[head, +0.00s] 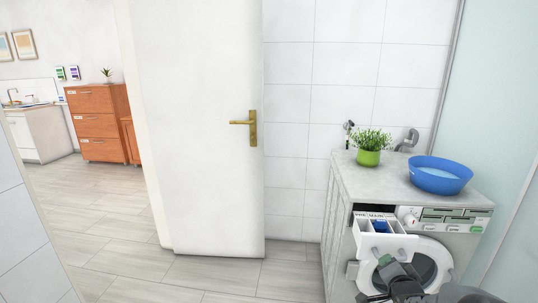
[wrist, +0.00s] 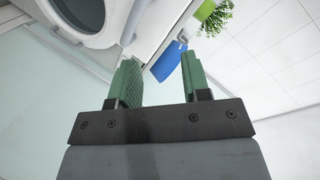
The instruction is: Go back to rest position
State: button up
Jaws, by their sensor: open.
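My gripper (wrist: 160,70) has its two green fingers apart, with nothing between them. In the head view, my dark arm reaches in at the bottom right, in front of the washing machine (head: 338,225). The detergent drawer (head: 398,245) is pulled out, with a blue compartment insert inside. The arm's end overlaps the round door (head: 436,262) in the picture; whether it touches cannot be told. In the wrist view, the round door (wrist: 85,12) lies at the upper left, apart from the fingers.
A blue bowl (head: 440,176) and a potted plant (head: 369,158) stand on the machine's top. A white door (head: 205,130) with a brass handle stands open left of it. Beyond are an orange-brown cabinet (head: 98,120) and open tiled floor (head: 100,225). A pale glass panel is at right.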

jog(key=s+a+r+n+g+y+p, duration=0.3)
jog(key=s+a+r+n+g+p, duration=0.7)
jog(key=a+r, duration=0.7)
jog(key=s+r+n+p, duration=0.1)
jog(key=s+n+p, duration=0.1)
jog(key=s+p, duration=0.2)
jog(key=shift+s+a+r+n+y, duration=0.25)
jog(key=shift+s+n+y, duration=0.15)
jog(key=shift+s, duration=0.2)
jog(key=shift+d, duration=0.25)
